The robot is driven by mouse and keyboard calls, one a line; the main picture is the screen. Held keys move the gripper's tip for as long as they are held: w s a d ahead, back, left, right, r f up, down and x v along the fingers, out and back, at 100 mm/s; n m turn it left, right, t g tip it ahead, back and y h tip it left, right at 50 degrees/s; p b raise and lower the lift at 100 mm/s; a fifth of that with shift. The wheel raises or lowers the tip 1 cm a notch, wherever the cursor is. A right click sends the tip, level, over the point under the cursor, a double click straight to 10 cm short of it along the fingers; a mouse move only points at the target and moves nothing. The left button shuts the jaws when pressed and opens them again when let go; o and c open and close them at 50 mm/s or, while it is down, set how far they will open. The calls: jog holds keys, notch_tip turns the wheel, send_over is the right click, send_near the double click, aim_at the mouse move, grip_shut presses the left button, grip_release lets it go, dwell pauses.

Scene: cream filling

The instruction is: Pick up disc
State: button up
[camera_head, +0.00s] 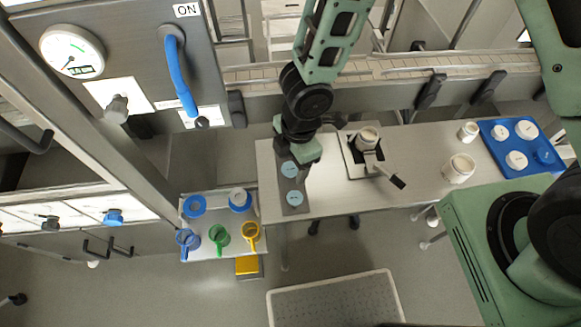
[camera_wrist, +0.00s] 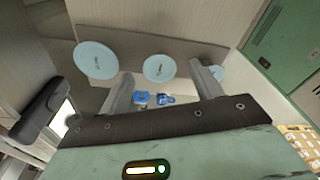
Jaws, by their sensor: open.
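Light blue discs sit on a grey holder plate (camera_head: 303,184) at the left end of the white table. The head view shows one disc (camera_head: 289,169) close to my gripper (camera_head: 303,153) and another disc (camera_head: 294,198) nearer the table's front edge. The wrist view shows a left disc (camera_wrist: 97,60), a middle disc (camera_wrist: 159,68), and a right disc (camera_wrist: 219,73) partly hidden by a finger. My gripper (camera_wrist: 162,76) is open and empty. Its fingers appear on either side of the middle disc in that view; I cannot tell the remaining distance. My arm hides the holder's back end in the head view.
A stand (camera_head: 358,171) holds a cup (camera_head: 367,138) and a dark-handled tool (camera_head: 391,178). White containers (camera_head: 459,168) and a blue tray (camera_head: 541,164) are to the right. A lower cart (camera_head: 222,245) with coloured jugs is at left. A control panel with a blue lever (camera_head: 180,78) stands behind.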

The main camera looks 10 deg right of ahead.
jog(key=shift+f+b, duration=0.3)
jog(key=shift+f, duration=0.05)
dwell(0.5)
jog(key=shift+c, duration=0.4)
jog(key=c, duration=1)
jog(key=shift+c, duration=0.2)
